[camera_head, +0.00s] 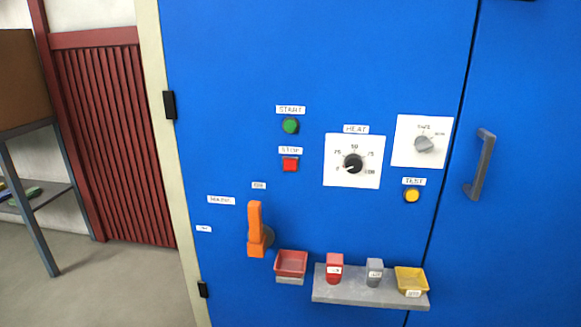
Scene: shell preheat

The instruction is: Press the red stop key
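Nothing covers the stop key in the head view. My gripper does not show in this view, so its place relative to the key cannot be seen.
Right of the key are the HEAT dial (353,164), a grey knob (424,144) and a yellow TEST button (412,195). Below are an orange lever (256,230), a red tray (291,264) and a grey shelf (350,291) bearing small items. A door handle (480,165) juts out right.

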